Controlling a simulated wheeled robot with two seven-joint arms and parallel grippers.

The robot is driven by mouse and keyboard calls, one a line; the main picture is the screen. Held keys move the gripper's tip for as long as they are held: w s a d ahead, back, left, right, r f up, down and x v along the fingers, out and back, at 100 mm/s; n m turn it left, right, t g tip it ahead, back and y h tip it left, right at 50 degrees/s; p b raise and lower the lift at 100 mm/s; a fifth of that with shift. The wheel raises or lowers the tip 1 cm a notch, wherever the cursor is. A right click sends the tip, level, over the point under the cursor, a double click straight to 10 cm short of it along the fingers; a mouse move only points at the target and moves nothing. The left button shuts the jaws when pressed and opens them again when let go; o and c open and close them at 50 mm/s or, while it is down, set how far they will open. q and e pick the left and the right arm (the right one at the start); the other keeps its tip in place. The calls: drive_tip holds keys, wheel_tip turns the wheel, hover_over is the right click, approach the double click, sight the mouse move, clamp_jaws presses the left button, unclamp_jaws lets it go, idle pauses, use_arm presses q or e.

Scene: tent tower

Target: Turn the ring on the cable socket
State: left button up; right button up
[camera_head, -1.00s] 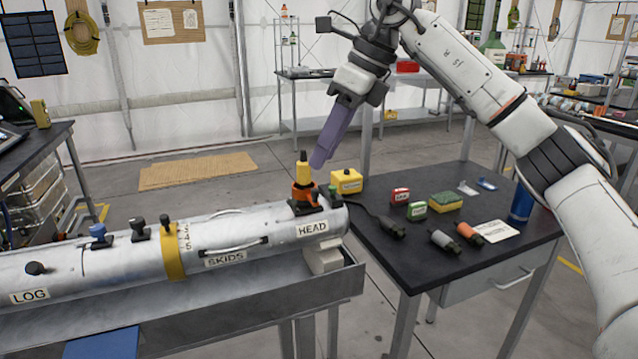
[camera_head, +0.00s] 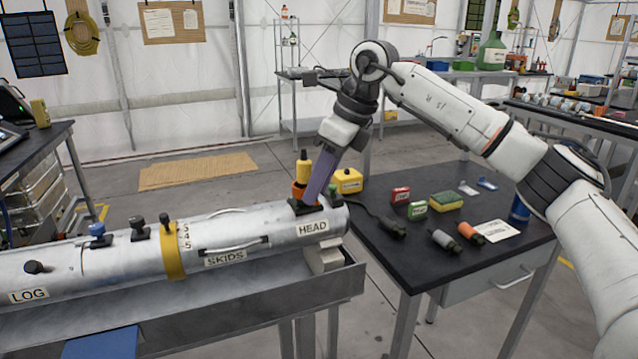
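The cable socket with its orange ring (camera_head: 297,190) sits on top of the metal tube at the end marked HEAD. A yellow plug (camera_head: 303,170) stands upright in it. My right gripper (camera_head: 312,200) reaches down from above with its long purple fingers at the right side of the ring, and it hides part of the ring and socket. The fingers overlap in this view, so their gap does not show. I cannot tell whether they touch the ring. My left gripper is out of view.
The metal tube (camera_head: 130,258) lies in a grey trough. The dark table (camera_head: 410,270) to the right holds a yellow box (camera_head: 347,181), a sponge (camera_head: 446,201), small red and green boxes, connectors and a blue can (camera_head: 520,208). A black cable connector lies near the tube's end.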

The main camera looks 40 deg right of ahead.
clamp_jaws()
